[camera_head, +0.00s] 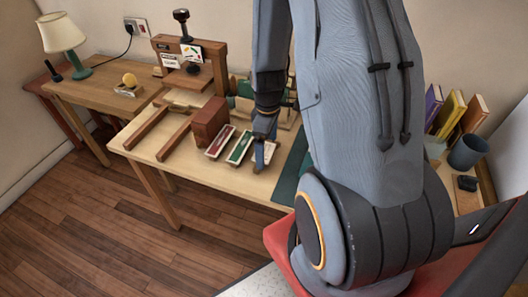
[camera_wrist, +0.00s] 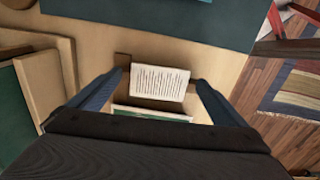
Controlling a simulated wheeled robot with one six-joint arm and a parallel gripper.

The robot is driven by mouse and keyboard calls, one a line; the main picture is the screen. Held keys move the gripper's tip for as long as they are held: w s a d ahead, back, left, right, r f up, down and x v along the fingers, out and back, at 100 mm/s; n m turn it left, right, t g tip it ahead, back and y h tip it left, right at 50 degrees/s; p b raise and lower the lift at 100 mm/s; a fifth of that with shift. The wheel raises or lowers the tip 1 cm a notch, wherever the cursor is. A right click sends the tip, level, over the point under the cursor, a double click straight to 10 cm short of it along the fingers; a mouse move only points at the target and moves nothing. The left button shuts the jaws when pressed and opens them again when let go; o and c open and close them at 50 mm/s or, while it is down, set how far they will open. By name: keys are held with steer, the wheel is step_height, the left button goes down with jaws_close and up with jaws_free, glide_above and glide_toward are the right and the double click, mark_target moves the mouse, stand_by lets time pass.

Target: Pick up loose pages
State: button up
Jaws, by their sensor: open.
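A white page or small stack of pages (camera_wrist: 160,82) with printed lines shows in the wrist view, with a brown wooden piece at its left. A green piece with a pale edge (camera_wrist: 150,114) lies just below it. My gripper (camera_wrist: 160,79) is open, with one finger on either side of the pages. I cannot tell whether the fingers touch them. In the head view, my gripper (camera_head: 264,143) points down over the front of the wooden table, beside the narrow trays.
A red tray (camera_head: 220,141) and a green tray (camera_head: 240,147) stand left of my gripper, near a brown block (camera_head: 210,121). A wooden press (camera_head: 190,65) stands behind. A dark green mat (camera_head: 290,165) lies to the right. Books (camera_head: 455,112) and a cup (camera_head: 468,152) are farther right.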

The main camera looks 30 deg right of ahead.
steer(key=c, duration=1.1)
